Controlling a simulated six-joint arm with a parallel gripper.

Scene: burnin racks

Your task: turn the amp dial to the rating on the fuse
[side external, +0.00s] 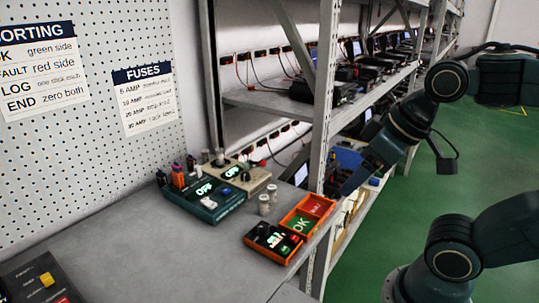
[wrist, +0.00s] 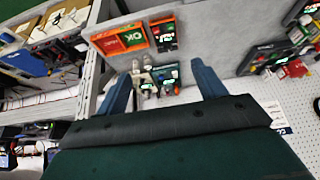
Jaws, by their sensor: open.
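A beige box (side external: 250,183) with a dark knob on top and a lit green display stands at the back of the bench, partly behind a teal tester (side external: 203,199) whose display reads OFF. I cannot read any amp marks on the knob. Two small pale cylinders (side external: 264,205), possibly fuses, stand beside the boxes; no rating is legible. My gripper (side external: 347,184) is past the bench's right edge, by the rack post, apart from the boxes. In the wrist view my gripper (wrist: 163,90) is open and empty, with the lit boxes beyond its fingers.
An orange tray (side external: 302,229) with green OK and red compartments sits at the bench edge beside a dark meter (side external: 272,244). A FUSES chart (side external: 145,103) hangs on the pegboard. A rack post (side external: 322,110) stands close to my gripper.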

